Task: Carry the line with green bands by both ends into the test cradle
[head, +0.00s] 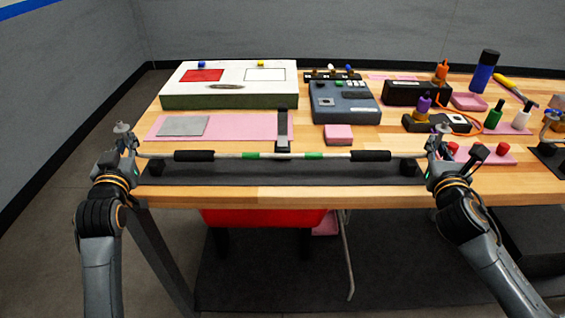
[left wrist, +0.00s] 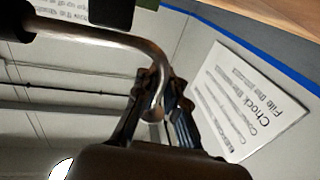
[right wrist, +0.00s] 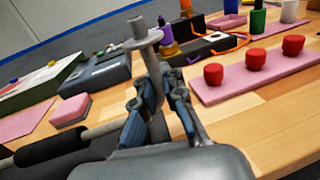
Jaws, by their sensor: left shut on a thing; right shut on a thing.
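The line with green bands (head: 283,156) is a thin metal tube with two green bands near its middle and a black sleeve towards each end. It spans level between my grippers. My left gripper (head: 127,150) is shut on its left end; the bent metal end (left wrist: 152,62) shows between the jaws in the left wrist view. My right gripper (head: 435,155) is shut on its right end, whose flanged tip (right wrist: 141,38) stands up above the jaws. A long dark base (head: 280,174) with a black block near each end, possibly the test cradle, lies below the line in the head view.
A dark upright post (head: 282,122) stands behind the line's middle. Behind are a pink mat (head: 240,127), a white-topped box (head: 230,90), a grey device (head: 345,102) and a pink block (head: 338,134). Red-capped pieces (right wrist: 257,58) stand on a pink tray near my right gripper.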

